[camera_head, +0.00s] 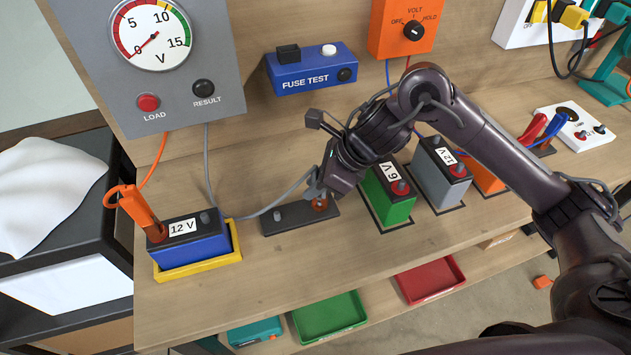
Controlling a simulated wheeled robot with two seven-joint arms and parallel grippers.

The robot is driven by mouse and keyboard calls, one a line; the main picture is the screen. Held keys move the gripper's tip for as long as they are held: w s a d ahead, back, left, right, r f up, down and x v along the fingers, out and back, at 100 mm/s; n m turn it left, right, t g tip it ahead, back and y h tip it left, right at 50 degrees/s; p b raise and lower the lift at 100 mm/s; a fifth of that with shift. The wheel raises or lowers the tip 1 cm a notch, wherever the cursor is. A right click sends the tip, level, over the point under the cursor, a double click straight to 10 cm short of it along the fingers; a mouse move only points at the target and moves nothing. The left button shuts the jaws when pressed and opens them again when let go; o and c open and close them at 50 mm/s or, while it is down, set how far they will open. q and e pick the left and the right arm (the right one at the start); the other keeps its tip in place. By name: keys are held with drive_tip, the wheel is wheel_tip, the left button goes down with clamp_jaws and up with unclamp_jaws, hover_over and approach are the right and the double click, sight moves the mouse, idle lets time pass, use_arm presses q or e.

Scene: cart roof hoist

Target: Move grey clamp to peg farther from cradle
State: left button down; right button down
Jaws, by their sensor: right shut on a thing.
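The grey clamp (312,185) is at the end of a grey cable. My right gripper (322,184) is shut on it, directly over the right end of the dark peg block (298,222). The block's left peg (277,214) stands bare, nearer the cradle. The right peg (319,204), farther from the cradle, is just below the clamp and partly hidden; I cannot tell whether they touch. The yellow cradle (200,269) holds a blue 12 V battery (187,240). An orange clamp (137,208) is on that battery's left terminal. My left gripper is not in view.
The grey meter box (180,98) hangs at the left. A green 6 V battery (389,203) and a grey 12 V battery (440,180) stand right of the peg block, close to my arm. A blue fuse tester (312,72) is behind. The bench front is clear.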

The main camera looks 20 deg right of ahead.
drive_tip(key=c, duration=1.2)
unclamp_jaws()
drive_tip(key=shift+f, duration=0.1)
drive_tip(key=v, duration=0.7)
drive_tip(key=shift+d+r, duration=0.15)
drive_tip(key=shift+r, duration=0.2)
drive_tip(key=shift+s, duration=0.15)
